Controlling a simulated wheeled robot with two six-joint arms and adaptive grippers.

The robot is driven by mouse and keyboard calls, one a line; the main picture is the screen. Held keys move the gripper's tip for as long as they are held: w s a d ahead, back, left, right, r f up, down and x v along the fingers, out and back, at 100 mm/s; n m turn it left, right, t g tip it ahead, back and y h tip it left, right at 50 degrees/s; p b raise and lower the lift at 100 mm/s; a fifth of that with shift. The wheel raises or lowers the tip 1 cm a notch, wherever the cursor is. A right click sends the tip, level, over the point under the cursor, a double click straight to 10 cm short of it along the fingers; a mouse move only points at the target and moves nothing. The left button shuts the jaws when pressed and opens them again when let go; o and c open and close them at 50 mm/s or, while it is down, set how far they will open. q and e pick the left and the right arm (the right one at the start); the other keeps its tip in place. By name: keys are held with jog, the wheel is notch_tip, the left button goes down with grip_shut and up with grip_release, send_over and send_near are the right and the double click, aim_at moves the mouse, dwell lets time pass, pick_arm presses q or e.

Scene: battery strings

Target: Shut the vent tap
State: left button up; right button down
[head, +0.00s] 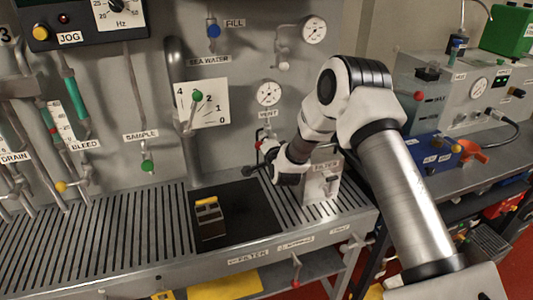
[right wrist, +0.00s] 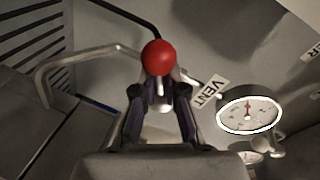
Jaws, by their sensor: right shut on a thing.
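The vent tap has a red ball knob, which shows in the head view (head: 259,144) below the VENT label (head: 267,114). In the right wrist view the red knob (right wrist: 158,57) stands just beyond my fingertips, on a short pale stem. My right gripper (head: 261,164) is at the tap, in front of the panel. In the right wrist view its two dark fingers (right wrist: 160,90) are closed in on the stem below the knob. The tap's body is mostly hidden by the gripper. My left gripper is not in view.
A gauge (head: 268,93) sits above the tap. A bent pipe (right wrist: 75,58) runs close to the gripper in the right wrist view. A FILTER block (head: 322,182) stands right of the gripper. A small dark box with a yellow top (head: 208,218) stands on the black mat (head: 258,210).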

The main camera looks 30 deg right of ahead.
jog(key=m+b, duration=0.1)
jog(key=b, duration=0.1)
jog(key=m+b, duration=0.1)
jog(key=b, duration=0.1)
jog(key=shift+w+r+m+y, duration=0.1)
jog(key=shift+r+m+y, duration=0.2)
jog(key=shift+r+m, duration=0.1)
jog(key=shift+r+m+y+b, duration=0.35)
jog(key=shift+m+b, duration=0.35)
jog(key=shift+b, duration=0.35)
jog(key=shift+r, duration=0.1)
